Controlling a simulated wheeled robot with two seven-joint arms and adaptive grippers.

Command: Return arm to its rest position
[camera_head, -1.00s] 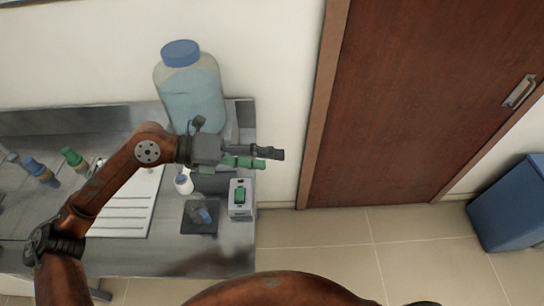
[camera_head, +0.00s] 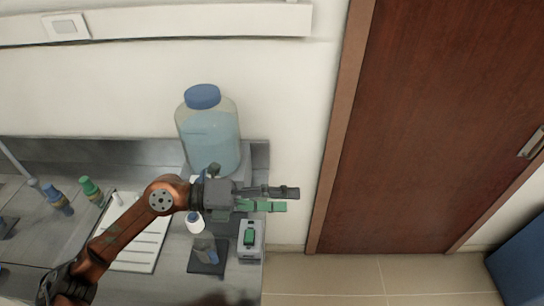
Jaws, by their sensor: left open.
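My left arm comes in from the lower left over the grey bench. My left gripper (camera_head: 281,199) points right, above the bench's right end. Its two fingers, one dark and one green, stand apart with nothing visible between them. It is in front of the large bottle (camera_head: 209,137) with the blue cap, and above the small grey box with a green switch (camera_head: 250,242). Whether it touches anything cannot be told, but it appears clear. My right gripper is not in view.
A white ribbed tray (camera_head: 143,245), a small white bottle (camera_head: 195,222) and a dark pad with a blue-grey item (camera_head: 207,257) lie on the bench (camera_head: 60,235). A brown door (camera_head: 430,120) and a blue bin (camera_head: 520,262) are right, with open floor between.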

